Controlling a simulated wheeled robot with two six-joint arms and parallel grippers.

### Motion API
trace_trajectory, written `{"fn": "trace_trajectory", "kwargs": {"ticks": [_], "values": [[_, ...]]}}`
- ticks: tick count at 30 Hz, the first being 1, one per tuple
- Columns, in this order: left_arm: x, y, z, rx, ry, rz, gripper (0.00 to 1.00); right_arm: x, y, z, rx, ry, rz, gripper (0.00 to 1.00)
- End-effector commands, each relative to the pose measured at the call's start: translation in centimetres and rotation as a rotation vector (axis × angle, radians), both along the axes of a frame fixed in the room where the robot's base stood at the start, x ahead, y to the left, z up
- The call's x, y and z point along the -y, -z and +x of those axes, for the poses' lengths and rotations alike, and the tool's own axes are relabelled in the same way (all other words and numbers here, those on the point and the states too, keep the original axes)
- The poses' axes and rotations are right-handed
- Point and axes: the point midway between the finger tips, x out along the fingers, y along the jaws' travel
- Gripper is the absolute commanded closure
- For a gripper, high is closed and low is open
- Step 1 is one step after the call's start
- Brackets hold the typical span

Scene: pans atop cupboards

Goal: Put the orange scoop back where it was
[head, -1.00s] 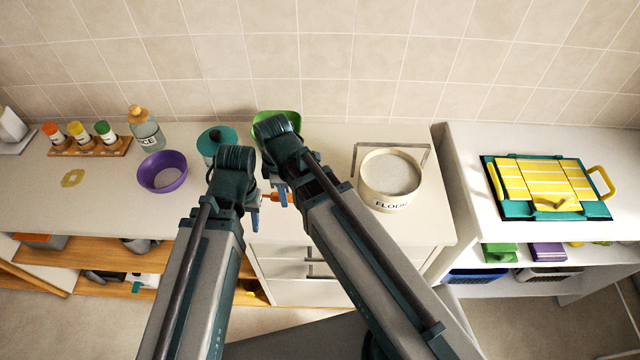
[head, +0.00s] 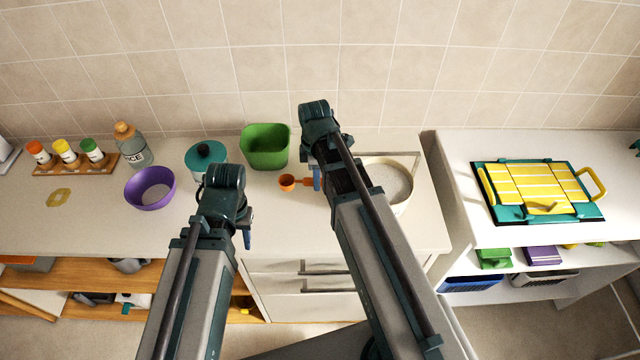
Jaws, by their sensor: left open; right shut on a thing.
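The orange scoop (head: 287,183) is in my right gripper (head: 314,180), its round cup pointing left, in front of the green tub (head: 265,150). Its handle end is hidden by the gripper. My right gripper is shut on it, just left of the flour canister (head: 402,197). The canister is round, cream and open, with white flour inside; my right arm covers its left part and label. My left gripper (head: 246,236) is open and empty near the counter's front edge, mostly hidden behind its own wrist.
A bottle (head: 133,146) and a spice rack (head: 75,165) are further left. A yellow-and-teal case (head: 540,190) lies on the right cupboard. The counter front is fairly clear.

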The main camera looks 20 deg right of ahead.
Motion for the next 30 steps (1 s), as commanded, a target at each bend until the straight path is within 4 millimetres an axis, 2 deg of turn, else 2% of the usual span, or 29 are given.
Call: {"fn": "trace_trajectory", "kwargs": {"ticks": [5,8,9,15,29,30], "values": [[0.0,0.1,0.0,0.000,0.000,0.000,0.58,0.4,0.1,0.3,0.000,0.001,0.000,1.00],[0.0,0.2,0.0,0.000,0.000,0.000,0.58,1.4,0.2,0.8,0.000,0.004,0.000,1.00],[0.0,1.2,0.0,0.000,0.000,0.000,0.58,1.2,1.2,0.6,0.000,0.001,0.000,1.00],[0.0,3.8,0.0,0.000,0.000,0.000,0.58,1.2,3.8,0.6,0.000,0.000,0.000,1.00],[0.0,4.1,0.0,0.000,0.000,0.000,0.58,1.1,4.1,0.6,0.000,0.000,0.000,1.00],[0.0,3.9,0.0,0.000,0.000,0.000,0.58,1.1,3.9,0.6,0.000,0.000,0.000,0.61]]}}
